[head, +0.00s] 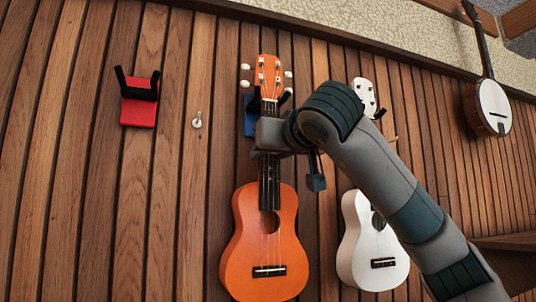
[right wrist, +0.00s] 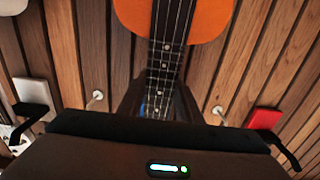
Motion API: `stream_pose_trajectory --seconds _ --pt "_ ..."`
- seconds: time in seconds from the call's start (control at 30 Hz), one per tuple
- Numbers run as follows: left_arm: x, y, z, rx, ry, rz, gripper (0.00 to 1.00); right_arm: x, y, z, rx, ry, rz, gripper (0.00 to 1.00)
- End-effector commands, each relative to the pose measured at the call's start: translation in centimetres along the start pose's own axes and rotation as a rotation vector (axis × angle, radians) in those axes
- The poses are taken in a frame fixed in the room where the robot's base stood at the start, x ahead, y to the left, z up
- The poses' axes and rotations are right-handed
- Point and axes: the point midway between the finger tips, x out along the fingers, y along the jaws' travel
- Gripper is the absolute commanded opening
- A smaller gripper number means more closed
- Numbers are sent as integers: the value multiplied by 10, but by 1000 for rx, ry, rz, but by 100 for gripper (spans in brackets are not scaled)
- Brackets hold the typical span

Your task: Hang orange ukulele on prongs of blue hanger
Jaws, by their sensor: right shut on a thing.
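The orange ukulele (head: 246,250) is upright in front of the wooden wall, headstock up. My right gripper (head: 268,140) is shut on its neck, below the headstock. The right wrist view shows the neck (right wrist: 166,58) running down between the fingers (right wrist: 160,100), with the orange body (right wrist: 205,15) at the top. The blue hanger (head: 249,117) is on the wall behind the upper neck, mostly hidden. Its black prongs show on both sides of the neck just under the headstock. I cannot tell whether the headstock rests on them. My left gripper is not in view.
A red hanger (head: 139,112) with empty black prongs is on the wall to the left. A metal peg (head: 197,121) sits between it and the ukulele. A white ukulele (head: 358,262) hangs close on the right, partly behind my right arm. A banjo (head: 492,107) hangs far right.

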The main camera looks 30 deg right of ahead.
Motion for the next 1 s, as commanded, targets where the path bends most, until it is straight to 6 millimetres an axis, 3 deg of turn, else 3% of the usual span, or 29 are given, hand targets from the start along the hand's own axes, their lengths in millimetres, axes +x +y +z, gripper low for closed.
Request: stream_pose_trajectory --seconds 1.0 --pt "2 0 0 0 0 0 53 -14 0 0 1 3 0 0"
